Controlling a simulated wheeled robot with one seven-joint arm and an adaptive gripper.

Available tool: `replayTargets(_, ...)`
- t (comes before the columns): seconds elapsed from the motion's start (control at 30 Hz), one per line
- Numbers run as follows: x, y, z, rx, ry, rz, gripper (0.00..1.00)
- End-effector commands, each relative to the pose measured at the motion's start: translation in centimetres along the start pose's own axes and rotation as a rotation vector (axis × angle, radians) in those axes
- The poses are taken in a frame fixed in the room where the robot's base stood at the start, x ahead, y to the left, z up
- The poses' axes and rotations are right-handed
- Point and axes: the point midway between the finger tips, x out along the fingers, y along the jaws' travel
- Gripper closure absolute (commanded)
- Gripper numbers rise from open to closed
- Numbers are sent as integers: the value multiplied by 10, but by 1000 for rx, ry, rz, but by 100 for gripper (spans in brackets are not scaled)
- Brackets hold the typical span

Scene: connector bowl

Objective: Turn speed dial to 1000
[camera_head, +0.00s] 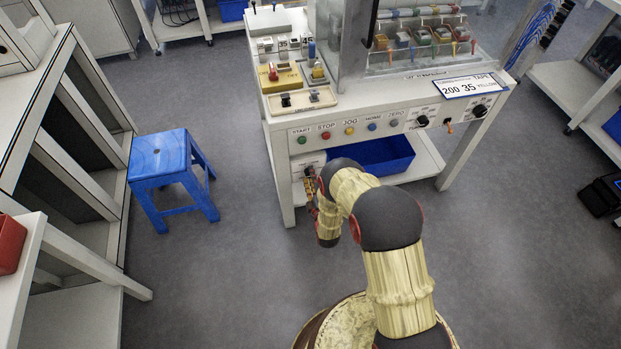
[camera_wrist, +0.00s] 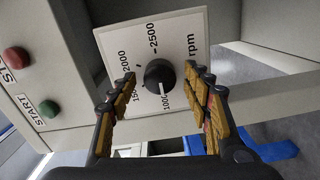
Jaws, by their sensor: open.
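The speed dial (camera_wrist: 159,76) is a black round knob on a white square plate (camera_wrist: 178,30) marked 1000, 1500, 2000, 2500 and rpm in the wrist view. A light pointer line on the knob points down in the picture, close to the 1000 mark. My gripper (camera_wrist: 162,88) is open, with one yellow-padded finger on each side of the knob. Small gaps show between the fingers and the knob. In the head view my gripper (camera_head: 311,187) is at the machine's lower left front, and my arm partly hides the dial there.
START (camera_wrist: 49,108) and STOP (camera_wrist: 18,57) buttons sit left of the dial in the wrist view. The machine's front panel (camera_head: 337,137) carries a row of buttons. A blue bin (camera_head: 372,158) is under it, right of my gripper. A blue stool (camera_head: 160,160) stands at left.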

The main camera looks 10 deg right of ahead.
Motion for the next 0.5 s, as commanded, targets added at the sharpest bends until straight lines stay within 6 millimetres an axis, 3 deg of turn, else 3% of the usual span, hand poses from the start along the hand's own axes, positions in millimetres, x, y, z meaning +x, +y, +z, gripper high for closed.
replayTargets(0.17, -18, -1, 0, 0, 0, -2, 51)
replayTargets(0.5, -86, -1, 0, 0, -1, -3, 51)
